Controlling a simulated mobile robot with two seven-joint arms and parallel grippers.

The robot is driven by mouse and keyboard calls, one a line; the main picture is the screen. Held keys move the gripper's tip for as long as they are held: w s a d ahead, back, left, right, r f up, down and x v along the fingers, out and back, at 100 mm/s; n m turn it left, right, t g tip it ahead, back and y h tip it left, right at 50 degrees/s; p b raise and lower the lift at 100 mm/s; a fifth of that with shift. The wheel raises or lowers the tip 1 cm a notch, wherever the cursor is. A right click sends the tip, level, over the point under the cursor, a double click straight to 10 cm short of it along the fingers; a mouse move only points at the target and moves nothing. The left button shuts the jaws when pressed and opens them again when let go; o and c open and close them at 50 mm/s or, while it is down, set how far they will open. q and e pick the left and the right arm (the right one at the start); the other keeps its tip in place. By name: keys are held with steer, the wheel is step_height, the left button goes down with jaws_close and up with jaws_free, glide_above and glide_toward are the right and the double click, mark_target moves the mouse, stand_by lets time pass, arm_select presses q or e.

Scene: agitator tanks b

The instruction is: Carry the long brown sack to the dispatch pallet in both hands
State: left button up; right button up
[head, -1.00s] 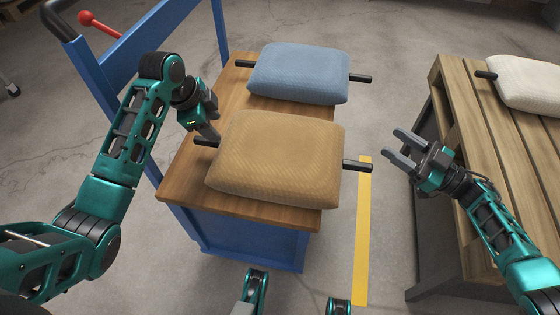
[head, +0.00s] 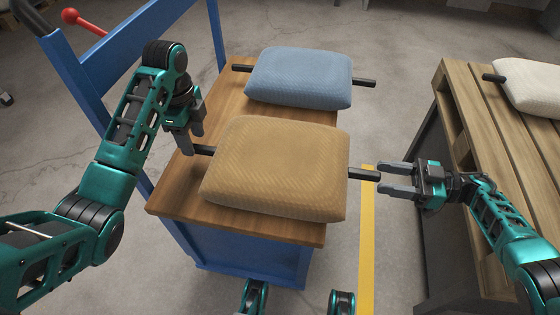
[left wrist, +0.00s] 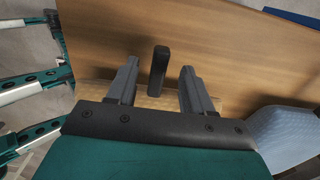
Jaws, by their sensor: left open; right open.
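The long brown sack (head: 275,168) lies flat on the wooden top of a blue cart (head: 180,205). A black handle (head: 363,174) sticks out at its right end and another (head: 203,149) at its left end. My left gripper (head: 190,146) is open at the left handle; in the left wrist view this handle (left wrist: 159,70) shows between the two spread fingers (left wrist: 153,84). My right gripper (head: 386,179) is open, its fingertips level with the tip of the right handle. I cannot tell whether that tip is between them. The dispatch pallet is probably the wooden one (head: 500,150) at the right.
A blue sack (head: 298,77) with black handles lies behind the brown one on the cart. A white sack (head: 530,86) lies on the pallet's far part; its near slats are bare. A yellow floor line (head: 367,240) runs between cart and pallet.

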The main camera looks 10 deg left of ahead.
mark_target(195, 146)
arm_select(q)
step_height(195, 146, down, 6)
steer(key=shift+r, duration=0.15)
arm_select(e)
steer(key=a, duration=0.5)
steer(key=shift+a, duration=0.35)
arm_select(q)
jaws_close()
arm_select(e)
jaws_close()
stand_by(0.4)
arm_select(q)
steer(key=shift+r, duration=0.25)
arm_select(e)
steer(key=shift+w+r, duration=0.1)
steer(key=shift+r, duration=0.15)
